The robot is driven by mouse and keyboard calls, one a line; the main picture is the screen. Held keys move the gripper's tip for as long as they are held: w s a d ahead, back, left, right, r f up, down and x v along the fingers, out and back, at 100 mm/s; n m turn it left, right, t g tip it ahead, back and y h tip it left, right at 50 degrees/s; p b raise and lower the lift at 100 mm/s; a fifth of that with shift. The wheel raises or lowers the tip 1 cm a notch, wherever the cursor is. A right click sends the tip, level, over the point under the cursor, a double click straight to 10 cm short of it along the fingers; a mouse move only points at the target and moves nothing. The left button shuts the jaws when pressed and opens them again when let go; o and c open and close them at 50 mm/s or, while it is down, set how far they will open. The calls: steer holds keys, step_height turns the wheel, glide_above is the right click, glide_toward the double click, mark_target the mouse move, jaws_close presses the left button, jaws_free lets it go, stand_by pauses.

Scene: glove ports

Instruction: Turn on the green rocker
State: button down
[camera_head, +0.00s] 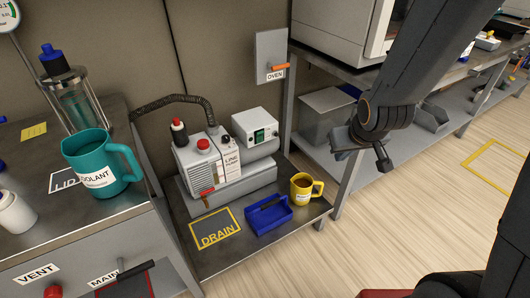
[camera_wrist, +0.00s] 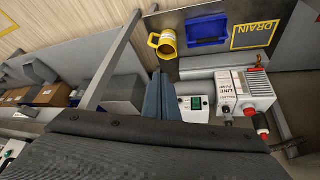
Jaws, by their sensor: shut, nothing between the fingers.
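The green rocker (camera_head: 260,136) is a small switch on the front of a white box at the pump's right. It also shows in the wrist view (camera_wrist: 196,103), just right of my fingers. Which way the rocker is tipped is too small to tell.
A blue tray (camera_head: 268,216) and a yellow mug (camera_head: 303,188) stand in front of the pump, beside the DRAIN mark (camera_head: 215,230). An OVEN switch panel (camera_head: 271,56) is on the wall above. A teal jug (camera_head: 98,165) stands on the left bench. A bench leg (camera_head: 345,185) rises right of the mug.

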mark_target(260, 136)
steer(key=w+a+f+n+t+y+b, duration=0.3)
steer(key=w+a+f+t+b, duration=0.3)
steer(key=w+f+b, duration=0.6)
steer(key=w+a+f+n+t+y+b, duration=0.1)
steer(key=a+f+t+y+b, duration=0.4)
steer(key=b, duration=0.8)
steer(key=w+a+f+y, duration=0.1)
steer(key=a+f+y, duration=0.2)
steer(key=a+f, duration=0.1)
steer(key=shift+w+f, duration=0.25)
steer(key=b+x, duration=0.5)
steer(key=x, duration=0.9)
steer(key=shift+r, duration=0.15)
